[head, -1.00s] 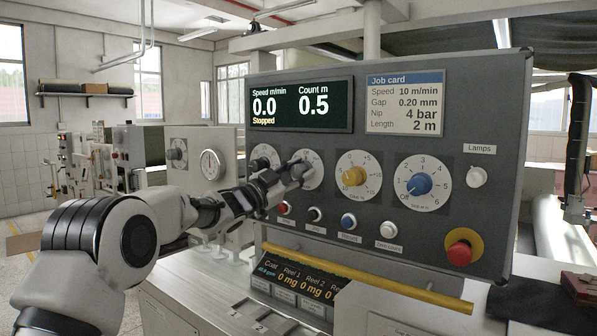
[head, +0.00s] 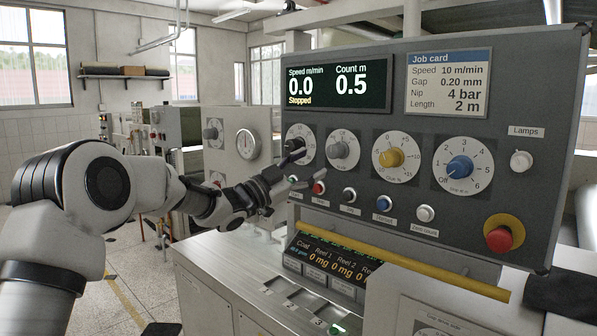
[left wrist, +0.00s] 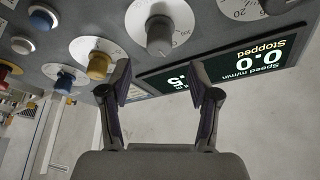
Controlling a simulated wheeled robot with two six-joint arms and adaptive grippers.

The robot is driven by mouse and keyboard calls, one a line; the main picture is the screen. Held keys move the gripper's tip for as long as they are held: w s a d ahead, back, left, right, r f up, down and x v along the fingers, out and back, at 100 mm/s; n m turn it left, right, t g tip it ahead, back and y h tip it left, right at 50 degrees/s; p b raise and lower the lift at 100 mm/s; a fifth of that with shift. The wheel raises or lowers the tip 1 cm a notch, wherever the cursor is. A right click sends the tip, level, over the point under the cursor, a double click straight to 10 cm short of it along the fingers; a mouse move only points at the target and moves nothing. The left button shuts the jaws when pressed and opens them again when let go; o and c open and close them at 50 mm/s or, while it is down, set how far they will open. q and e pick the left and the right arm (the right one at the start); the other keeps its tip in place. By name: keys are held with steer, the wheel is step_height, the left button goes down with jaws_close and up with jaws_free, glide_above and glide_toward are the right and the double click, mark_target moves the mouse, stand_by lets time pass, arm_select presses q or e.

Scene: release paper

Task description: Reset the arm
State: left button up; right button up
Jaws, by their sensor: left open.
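My left arm comes in from the left in the head view. Its gripper (head: 290,168) is open in front of the left end of the grey control panel (head: 450,230), below the leftmost dials. In the left wrist view the open gripper (left wrist: 160,75) shows two spread dark fingers with nothing between them. The grey dial knob (left wrist: 160,34) and the yellow knob (left wrist: 98,65) lie beyond the fingers. My right gripper is not in view.
The panel carries a display (head: 335,84) reading 0.0 and Stopped, a job card (head: 447,82), a blue knob (head: 459,168) and a red stop button (head: 499,238). A yellow bar (head: 430,270) runs below. Floor (head: 120,270) shows at the left.

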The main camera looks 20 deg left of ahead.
arm_select(q)
steer(key=v, duration=0.3)
steer(key=shift+s+a+f, duration=0.15)
steer(key=shift+s+f, duration=0.05)
